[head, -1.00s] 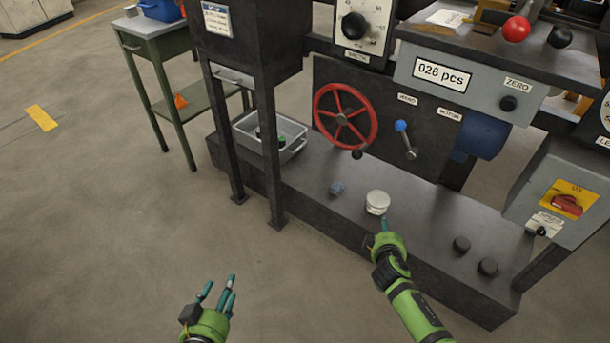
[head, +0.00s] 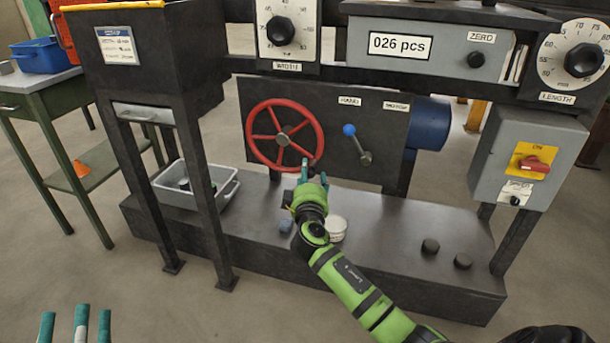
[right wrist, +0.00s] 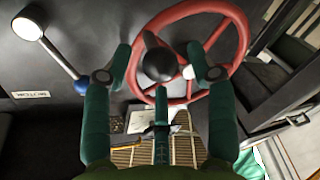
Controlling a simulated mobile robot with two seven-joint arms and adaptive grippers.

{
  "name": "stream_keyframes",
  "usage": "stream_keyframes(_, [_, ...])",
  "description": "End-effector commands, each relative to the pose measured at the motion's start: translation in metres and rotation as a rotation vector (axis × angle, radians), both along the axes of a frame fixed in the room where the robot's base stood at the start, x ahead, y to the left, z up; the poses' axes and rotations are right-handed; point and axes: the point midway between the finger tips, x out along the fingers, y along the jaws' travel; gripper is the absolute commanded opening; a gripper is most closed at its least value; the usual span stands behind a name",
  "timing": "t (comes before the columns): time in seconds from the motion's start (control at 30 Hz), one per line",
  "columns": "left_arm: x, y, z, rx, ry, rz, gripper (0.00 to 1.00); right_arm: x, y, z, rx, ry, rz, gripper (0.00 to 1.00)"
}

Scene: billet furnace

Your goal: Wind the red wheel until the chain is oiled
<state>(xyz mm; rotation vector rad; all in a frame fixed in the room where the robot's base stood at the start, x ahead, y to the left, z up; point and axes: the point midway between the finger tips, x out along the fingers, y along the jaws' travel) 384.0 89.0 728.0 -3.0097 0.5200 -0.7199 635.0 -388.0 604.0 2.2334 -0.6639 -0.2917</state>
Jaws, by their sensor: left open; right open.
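The red wheel (head: 284,135) stands upright on the dark panel in the head view, with spokes and a grey hub. My right gripper (head: 304,172) is just in front of the wheel's lower right rim. In the right wrist view the wheel (right wrist: 236,35) fills the upper middle, and a dark round knob (right wrist: 158,64) on it sits between the open fingers of my right gripper (right wrist: 160,75). I cannot tell whether the fingers touch it. My left gripper (head: 76,328) is open and empty at the bottom left of the head view. I cannot make out a chain.
A blue-tipped lever (head: 357,144) sits right of the wheel, between HAND and MOTOR labels. A grey tray (head: 222,200) stands on the machine base behind dark legs.

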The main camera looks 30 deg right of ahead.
Motion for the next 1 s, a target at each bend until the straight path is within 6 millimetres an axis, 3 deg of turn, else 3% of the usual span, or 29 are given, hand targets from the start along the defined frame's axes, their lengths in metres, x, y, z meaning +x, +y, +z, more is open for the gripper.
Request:
stream_keyframes(0.27, [-0.02,-0.004,0.027,-0.05,-0.166,-0.032,0.54,0.018,-0.012,-0.001,0.0,0.001,0.001,0.58])
stream_keyframes(0.6, [-0.023,-0.004,0.031,-0.057,-0.188,-0.036,0.54,0.021,-0.013,0.0,0.0,0.001,0.002,0.58])
stream_keyframes(0.63, [-0.023,-0.004,0.031,-0.057,-0.188,-0.036,0.54,0.021,-0.013,0.0,0.0,0.001,0.002,0.5])
stream_keyframes(0.7, [-0.023,-0.004,0.031,-0.057,-0.188,-0.036,0.54,0.02,-0.013,0.0,0.0,0.001,0.002,0.22])
stream_keyframes(0.77, [-0.023,-0.004,0.031,-0.057,-0.188,-0.036,0.54,0.02,-0.013,0.0,0.0,0.001,0.002,0.0])
stream_keyframes(1.0, [-0.024,-0.004,0.031,-0.057,-0.19,-0.037,0.54,0.021,-0.013,0.0,0.0,-0.002,0.003,0.0])
